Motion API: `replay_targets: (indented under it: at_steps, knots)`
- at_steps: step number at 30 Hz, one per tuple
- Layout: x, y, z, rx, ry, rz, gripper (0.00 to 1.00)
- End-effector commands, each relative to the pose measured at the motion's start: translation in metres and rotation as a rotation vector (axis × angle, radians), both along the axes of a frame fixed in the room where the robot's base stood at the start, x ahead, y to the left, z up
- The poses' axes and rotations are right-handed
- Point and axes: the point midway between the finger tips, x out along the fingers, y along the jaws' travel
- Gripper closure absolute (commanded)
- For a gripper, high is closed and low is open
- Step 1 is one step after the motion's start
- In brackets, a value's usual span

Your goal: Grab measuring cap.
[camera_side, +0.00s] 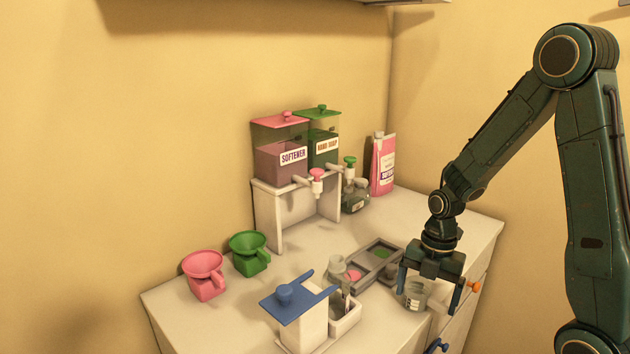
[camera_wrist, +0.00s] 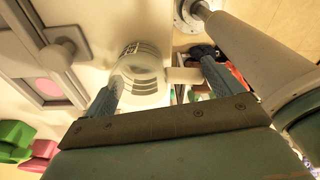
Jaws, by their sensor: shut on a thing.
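The measuring cap (camera_side: 415,295) is a pale, clear cup with dark marks, near the front right edge of the counter. In the wrist view the measuring cap (camera_wrist: 138,78) shows printed lines and a handle-like stub toward the right. My gripper (camera_side: 430,298) points down over it, with one finger on each side. In the wrist view my gripper (camera_wrist: 160,88) has its blue fingers around the cup and is shut on it. The cup's lower part is partly hidden by a finger in the side view.
A grey divided tray (camera_side: 378,252) lies just left of my gripper. A blue-lidded white box (camera_side: 300,325) and a small white bin (camera_side: 345,318) stand in front. Pink (camera_side: 204,272) and green (camera_side: 249,252) funnel cups sit at left. Dispensers (camera_side: 282,160) and a pink bottle (camera_side: 383,165) stand behind.

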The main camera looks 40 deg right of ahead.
Motion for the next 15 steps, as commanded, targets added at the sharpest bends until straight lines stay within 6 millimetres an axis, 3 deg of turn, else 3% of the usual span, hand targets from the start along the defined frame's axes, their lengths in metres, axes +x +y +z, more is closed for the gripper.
replay_targets:
  at_steps: [8, 15]
  knots:
    - [0.001, 0.000, 0.010, -0.001, -0.003, 0.000, 0.30]
    - [0.001, 0.000, 0.035, -0.002, -0.007, 0.000, 0.30]
